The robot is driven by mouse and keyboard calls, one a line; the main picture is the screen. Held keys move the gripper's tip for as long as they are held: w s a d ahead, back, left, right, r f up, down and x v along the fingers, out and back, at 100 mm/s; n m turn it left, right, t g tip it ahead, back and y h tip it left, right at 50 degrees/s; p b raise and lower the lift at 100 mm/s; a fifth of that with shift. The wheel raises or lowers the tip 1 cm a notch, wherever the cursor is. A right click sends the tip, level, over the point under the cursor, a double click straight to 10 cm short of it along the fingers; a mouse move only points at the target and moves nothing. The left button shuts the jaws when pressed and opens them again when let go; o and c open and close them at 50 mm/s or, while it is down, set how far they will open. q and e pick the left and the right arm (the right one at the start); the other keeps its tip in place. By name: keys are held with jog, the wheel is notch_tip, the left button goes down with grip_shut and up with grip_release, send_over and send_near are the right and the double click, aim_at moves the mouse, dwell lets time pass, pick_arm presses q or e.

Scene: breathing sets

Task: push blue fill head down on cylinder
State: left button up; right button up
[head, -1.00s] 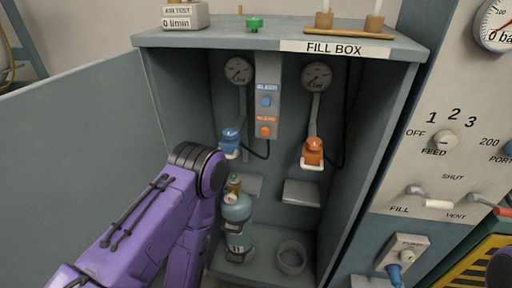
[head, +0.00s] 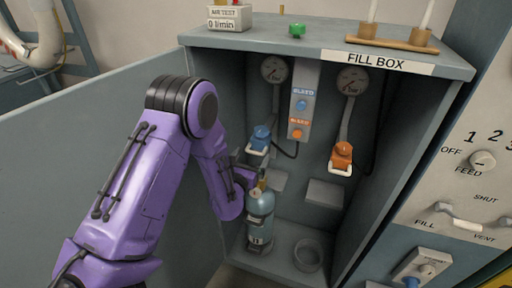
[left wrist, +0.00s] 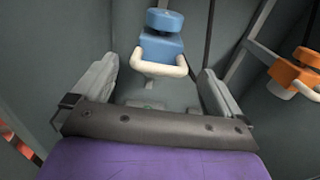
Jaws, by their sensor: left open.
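The blue fill head (head: 260,138) hangs on its hose at the left inside the fill box, above the blue-grey cylinder (head: 259,203). The cylinder stands upright on the box floor, and a gap shows between it and the fill head. My left gripper (head: 246,178) is at the cylinder's top, just below the fill head, partly hidden by my purple arm. In the left wrist view my left gripper (left wrist: 157,85) is open and empty. The blue fill head (left wrist: 161,46) with its pale handle shows just beyond and between the fingers. My right gripper is not in view.
An orange fill head (head: 342,155) hangs to the right over an empty shelf (head: 323,193). An empty ring holder (head: 308,256) is on the box floor right of the cylinder. The open door (head: 60,150) is at the left. A bleed panel (head: 303,100) is between the gauges.

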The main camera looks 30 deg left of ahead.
aim_at(256, 149)
pick_arm(q)
jog(key=x, duration=0.5)
jog(key=shift+p, duration=0.3)
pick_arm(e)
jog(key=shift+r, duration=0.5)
pick_arm(q)
jog(key=shift+c, duration=0.3)
